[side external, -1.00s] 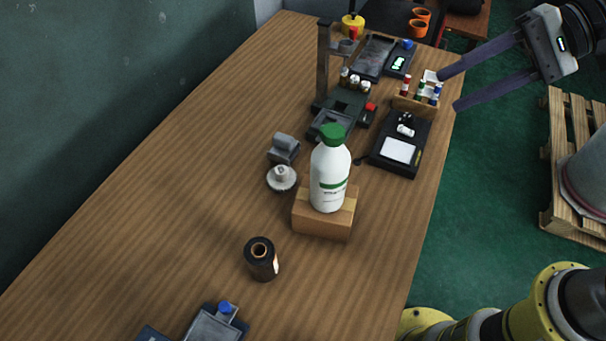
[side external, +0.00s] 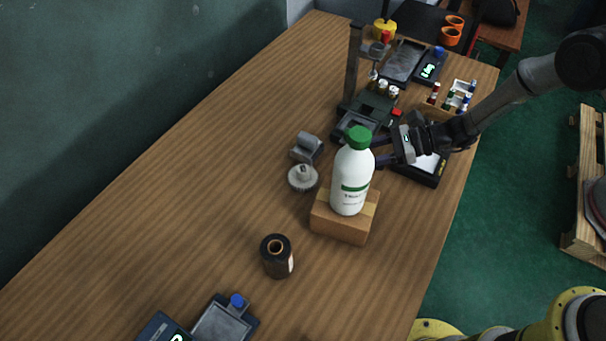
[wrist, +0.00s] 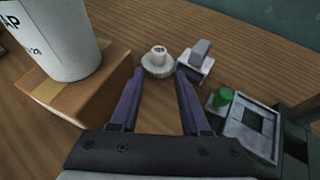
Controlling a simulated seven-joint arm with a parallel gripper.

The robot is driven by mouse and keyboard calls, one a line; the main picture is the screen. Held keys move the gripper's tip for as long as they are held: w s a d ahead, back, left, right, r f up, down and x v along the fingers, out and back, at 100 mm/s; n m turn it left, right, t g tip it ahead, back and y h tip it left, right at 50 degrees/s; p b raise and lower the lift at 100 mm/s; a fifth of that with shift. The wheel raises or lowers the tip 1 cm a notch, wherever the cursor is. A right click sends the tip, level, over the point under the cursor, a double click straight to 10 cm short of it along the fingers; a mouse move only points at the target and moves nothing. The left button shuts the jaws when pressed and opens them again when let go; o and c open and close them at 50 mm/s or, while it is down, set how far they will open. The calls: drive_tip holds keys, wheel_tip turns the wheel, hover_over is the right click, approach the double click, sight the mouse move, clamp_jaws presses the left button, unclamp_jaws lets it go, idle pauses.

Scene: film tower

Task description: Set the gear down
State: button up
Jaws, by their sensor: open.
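The gear (side external: 303,178) is a pale grey round piece with a raised hub, lying flat on the wooden table left of the bottle. In the wrist view the gear (wrist: 158,65) appears just beyond and between my fingertips, with nothing held. My gripper (side external: 382,152) is open and empty, right of and behind the bottle's upper part in the side view; the bottle may hide its fingertips. Both fingers of my gripper (wrist: 160,76) show spread apart in the wrist view. I cannot tell the exact gap between fingers and gear.
A white bottle (side external: 351,182) with a green cap stands on a cardboard box (side external: 340,226) close to my gripper. A grey block-like part (side external: 307,148) sits beside the gear. A black roll (side external: 277,258) stands nearer. Several devices crowd the far end; the table's left is clear.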

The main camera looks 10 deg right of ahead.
sight(305, 169)
drive_tip(key=x, duration=1.3)
drive_tip(key=shift+r, duration=0.1)
drive_tip(key=shift+c, duration=0.2)
clamp_jaws()
